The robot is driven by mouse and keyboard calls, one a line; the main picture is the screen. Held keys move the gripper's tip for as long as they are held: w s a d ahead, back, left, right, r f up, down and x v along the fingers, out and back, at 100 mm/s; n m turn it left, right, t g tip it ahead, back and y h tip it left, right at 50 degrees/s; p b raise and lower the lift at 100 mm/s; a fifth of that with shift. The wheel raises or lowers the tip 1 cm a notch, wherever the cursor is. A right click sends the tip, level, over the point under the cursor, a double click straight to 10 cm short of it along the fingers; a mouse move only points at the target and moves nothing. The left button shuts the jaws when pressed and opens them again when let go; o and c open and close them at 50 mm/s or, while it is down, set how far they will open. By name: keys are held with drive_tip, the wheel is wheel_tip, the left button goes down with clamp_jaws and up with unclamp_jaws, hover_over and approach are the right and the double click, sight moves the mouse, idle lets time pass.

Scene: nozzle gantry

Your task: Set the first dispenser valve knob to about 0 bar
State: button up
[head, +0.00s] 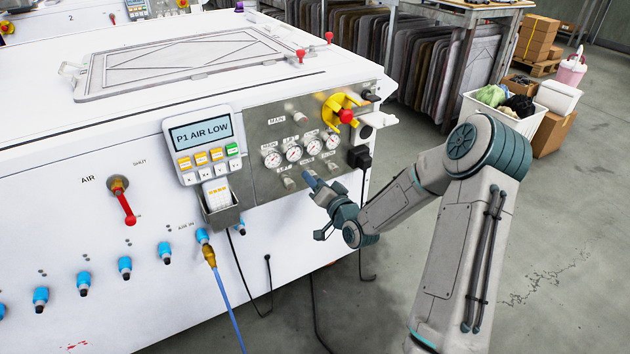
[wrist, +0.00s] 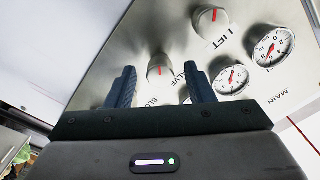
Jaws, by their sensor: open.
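The grey control panel (head: 262,187) on the white machine carries round gauges and small metal knobs. In the wrist view, a metal knob (wrist: 160,70) with a red mark stands in the gap between my fingers. A partly covered label ending in "LVE" is near it. I cannot tell for sure that this is the first dispenser valve knob. My gripper (wrist: 160,82) is open, with blue fingertips either side of this knob and visible room around it. In the head view, my gripper (head: 309,180) is at the panel's lower row of knobs and hides part of it.
Gauges (wrist: 270,46) and another knob (wrist: 210,21) by the "LIFT" label lie close by. A display (head: 201,134) reads "P1 AIR LOW". A yellow and red switch (head: 342,114) sits upper right on the panel. A black plug (head: 360,158) and hanging cables are near my arm.

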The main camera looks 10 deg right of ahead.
drive_tip(key=p+v, duration=0.2)
drive_tip(key=v, duration=1.1)
drive_tip(key=shift+r, duration=0.1)
drive_tip(key=s+r+n+g+h+p, duration=0.25)
drive_tip(key=r+g+p, duration=0.25)
drive_tip(key=r+p, duration=0.45)
drive_tip(key=s+r+n+g+h+p, duration=0.2)
drive_tip(key=r+n+g+h+p, duration=0.15)
drive_tip(key=r+p, duration=0.6)
drive_tip(key=s+a+r+g+p, duration=0.1)
drive_tip(key=s+r+g+p, duration=0.1)
drive_tip(key=s+r, duration=0.4)
drive_tip(key=s+a+r+g+p, duration=0.2)
drive_tip(key=s+r+p, duration=0.2)
drive_tip(key=r, duration=0.5)
drive_tip(key=s+a+r+m+g+p, duration=0.1)
drive_tip(key=s+r+p, duration=0.3)
drive_tip(key=s+r, duration=0.4)
drive_tip(key=shift+s+a+g, duration=0.2)
drive_tip(key=shift+s+g, duration=0.05)
drive_tip(key=shift+g, duration=0.2)
